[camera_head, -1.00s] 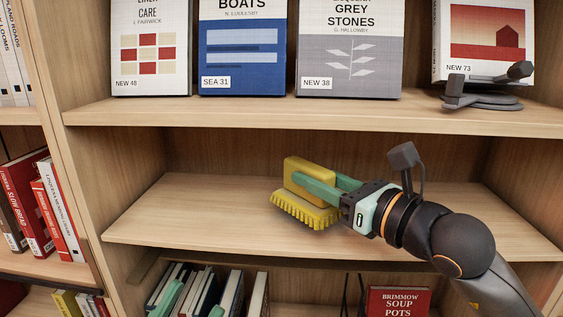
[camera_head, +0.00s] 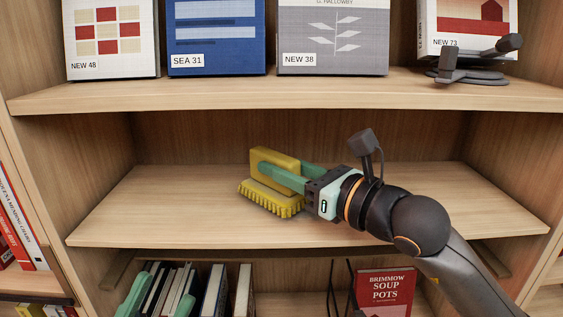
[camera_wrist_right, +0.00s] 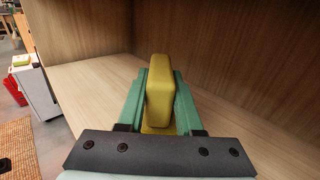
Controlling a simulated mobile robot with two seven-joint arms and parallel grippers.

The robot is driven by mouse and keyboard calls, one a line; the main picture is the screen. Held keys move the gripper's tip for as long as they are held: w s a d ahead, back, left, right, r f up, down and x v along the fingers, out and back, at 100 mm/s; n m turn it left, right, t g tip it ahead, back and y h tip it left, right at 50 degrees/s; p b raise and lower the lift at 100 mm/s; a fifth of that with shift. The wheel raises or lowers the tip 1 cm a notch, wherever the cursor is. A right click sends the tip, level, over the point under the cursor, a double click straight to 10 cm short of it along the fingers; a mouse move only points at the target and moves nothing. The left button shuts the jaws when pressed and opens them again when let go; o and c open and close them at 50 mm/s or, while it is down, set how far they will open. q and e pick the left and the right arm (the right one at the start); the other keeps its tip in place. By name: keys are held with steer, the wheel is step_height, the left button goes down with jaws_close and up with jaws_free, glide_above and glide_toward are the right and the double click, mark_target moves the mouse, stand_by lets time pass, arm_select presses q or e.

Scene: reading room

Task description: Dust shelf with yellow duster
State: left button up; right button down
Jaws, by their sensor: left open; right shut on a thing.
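The yellow duster (camera_head: 275,156) has a block-like grip and a fringed lower part. My right gripper (camera_head: 285,170) is shut on its grip, with a green finger on each side. The duster is over the left-middle part of the empty middle shelf (camera_head: 150,215); its fringe looks low at the boards, but I cannot tell if it touches. In the right wrist view the duster's grip (camera_wrist_right: 160,95) stands between the fingers, and bare shelf (camera_wrist_right: 95,85) shows beside it. My left gripper (camera_head: 163,290) is open and empty low at the left, in front of the lower books, partly cut off.
Upright books (camera_head: 215,290) and a red book (camera_head: 386,290) are on the lower shelf. A side panel (camera_head: 85,150) bounds the middle shelf at left.

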steer(key=shift+f+b, duration=0.4)
steer(key=shift+f, duration=0.1)
stand_by(0.5)
steer(key=shift+w+r, duration=0.1)
steer(key=shift+w, duration=1.9)
steer(key=shift+w, duration=0.45)
